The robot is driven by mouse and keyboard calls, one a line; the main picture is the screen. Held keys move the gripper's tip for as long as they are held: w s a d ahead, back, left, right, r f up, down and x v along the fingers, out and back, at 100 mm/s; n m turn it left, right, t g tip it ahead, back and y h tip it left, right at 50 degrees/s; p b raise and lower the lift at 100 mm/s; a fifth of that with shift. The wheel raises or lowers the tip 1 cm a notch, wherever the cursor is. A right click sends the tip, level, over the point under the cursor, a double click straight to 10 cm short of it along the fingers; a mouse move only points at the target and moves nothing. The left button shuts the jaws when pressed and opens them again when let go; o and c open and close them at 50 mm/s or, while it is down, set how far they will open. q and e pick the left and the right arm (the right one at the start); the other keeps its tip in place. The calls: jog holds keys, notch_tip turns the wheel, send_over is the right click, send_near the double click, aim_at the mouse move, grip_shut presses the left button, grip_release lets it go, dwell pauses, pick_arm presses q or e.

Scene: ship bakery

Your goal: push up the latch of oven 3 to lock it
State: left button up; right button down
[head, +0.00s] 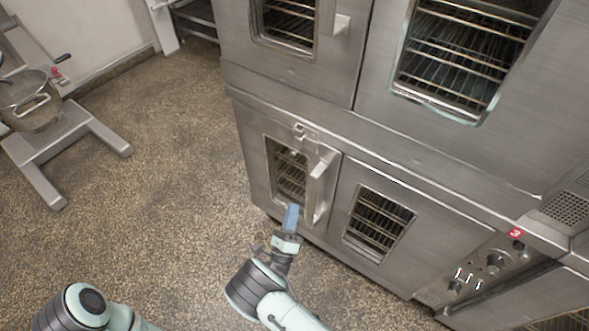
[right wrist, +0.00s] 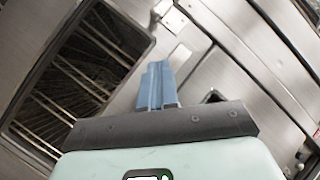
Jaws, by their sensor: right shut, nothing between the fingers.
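Oven 3 is the lower steel oven, with a red label "3" (head: 516,233) beside its control knobs. A long metal latch handle (head: 319,187) stands out from its front, where the two windowed doors meet, and runs roughly upright. My right gripper (head: 291,215), with blue fingers shut and empty, is just left of and below the handle's lower end. I cannot tell whether it touches it. In the right wrist view the blue fingers (right wrist: 157,84) point at the steel front beside a racked window (right wrist: 85,65). The left gripper is out of view; only my left arm shows.
An upper oven (head: 290,65) with racked windows sits directly above. A small metal bracket (head: 299,130) is on the lower oven's top edge. A mixer bowl (head: 30,100) on a stand is at far left. The speckled floor (head: 170,190) between is clear.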

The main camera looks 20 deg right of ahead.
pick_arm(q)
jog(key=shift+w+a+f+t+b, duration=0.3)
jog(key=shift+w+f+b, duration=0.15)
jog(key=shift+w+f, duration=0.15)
pick_arm(e)
jog(key=a+r+x, duration=0.1)
jog(key=a+x, duration=0.1)
jog(key=x, duration=1.1)
jog(key=shift+w, duration=0.25)
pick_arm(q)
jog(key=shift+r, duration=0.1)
pick_arm(e)
jog(key=shift+a+r, duration=0.1)
jog(key=shift+a, duration=0.05)
